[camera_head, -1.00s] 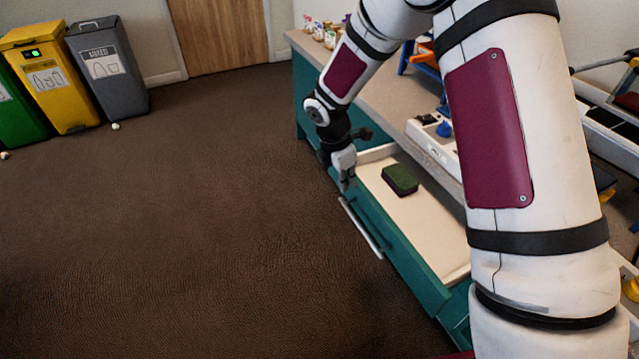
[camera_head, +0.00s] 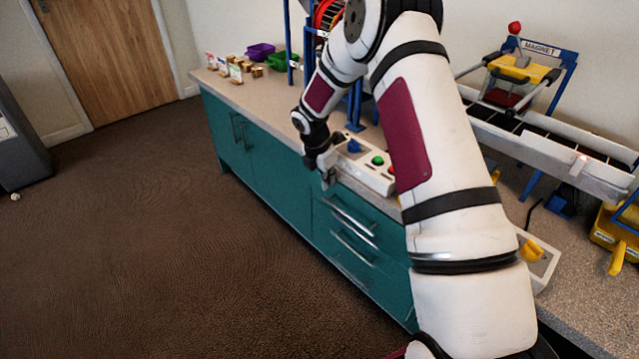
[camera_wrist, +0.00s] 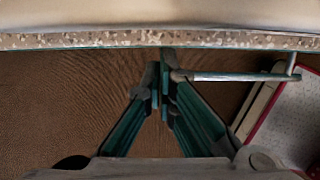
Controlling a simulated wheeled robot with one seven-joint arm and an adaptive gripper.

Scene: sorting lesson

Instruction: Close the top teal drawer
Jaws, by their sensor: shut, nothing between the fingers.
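The top teal drawer (camera_head: 386,230) is in the upper part of the cabinet front, below the worktop. It looks flush with the cabinet, and its inside is not visible. Its silver bar handle (camera_head: 350,215) shows to the right of and below my gripper. The handle (camera_wrist: 238,77) also shows in the wrist view, right of the fingertips. My gripper (camera_head: 328,182) is shut and empty, just in front of the cabinet near the worktop edge. In the wrist view my gripper (camera_wrist: 165,68) has its fingertips together, close to the worktop edge; I cannot tell whether they touch the drawer front.
The speckled worktop (camera_head: 270,105) holds a white button panel (camera_head: 365,165), small boxes (camera_head: 234,73), and purple (camera_head: 260,51) and green bins. A conveyor (camera_head: 550,145) stands at the right. Two lower drawers lie beneath. The brown floor (camera_head: 150,230) is clear in front.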

